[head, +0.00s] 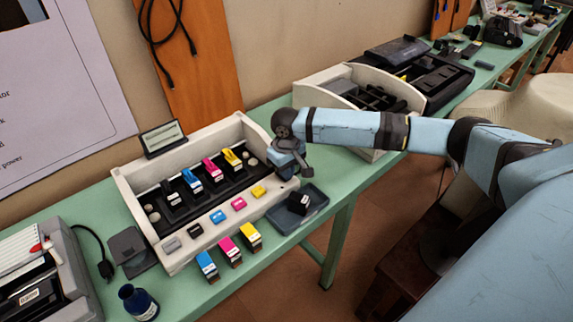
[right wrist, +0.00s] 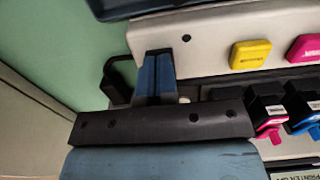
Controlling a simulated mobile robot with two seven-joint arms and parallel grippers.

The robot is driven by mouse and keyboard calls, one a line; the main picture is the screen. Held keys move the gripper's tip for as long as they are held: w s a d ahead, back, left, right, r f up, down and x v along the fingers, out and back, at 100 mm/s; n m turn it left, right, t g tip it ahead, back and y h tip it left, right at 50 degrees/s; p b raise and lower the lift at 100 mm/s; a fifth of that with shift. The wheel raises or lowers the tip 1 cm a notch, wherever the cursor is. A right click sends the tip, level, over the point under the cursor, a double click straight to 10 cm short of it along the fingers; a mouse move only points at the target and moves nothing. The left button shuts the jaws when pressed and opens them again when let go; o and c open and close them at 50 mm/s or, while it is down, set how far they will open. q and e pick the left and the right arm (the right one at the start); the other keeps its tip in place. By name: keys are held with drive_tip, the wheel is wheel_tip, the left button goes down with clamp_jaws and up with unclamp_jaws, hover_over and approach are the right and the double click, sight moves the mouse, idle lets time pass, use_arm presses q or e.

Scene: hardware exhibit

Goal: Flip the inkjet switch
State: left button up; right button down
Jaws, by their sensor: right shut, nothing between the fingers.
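The inkjet exhibit is a white open-topped box (head: 183,261) on the green table, with several ink cartridges in a dark tray and a row of coloured buttons on its front panel. My right gripper (head: 299,172) is at the box's right end. In the right wrist view its blue fingers (right wrist: 157,58) are shut and empty, over the end of the white panel. A small black part (right wrist: 118,82) shows just left of the fingers; I cannot tell whether it is the switch. The fingers and wrist hide part of that end. My left gripper is not in view.
A dark shallow tray (head: 314,209) with a black cartridge lies in front of the box's right end. Three loose cartridges (head: 229,251) stand before the front panel. A second white exhibit box (head: 327,88) stands behind my right arm. An ink bottle (head: 138,303) is at front left.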

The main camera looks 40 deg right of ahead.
idle(0.3)
drive_tip(key=shift+s+f+t+p, duration=0.2)
drive_tip(key=shift+s+t+p, duration=0.15)
drive_tip(key=shift+t+p, duration=0.45)
drive_tip(key=shift+f, duration=0.3)
drive_tip(key=shift+w, duration=0.1)
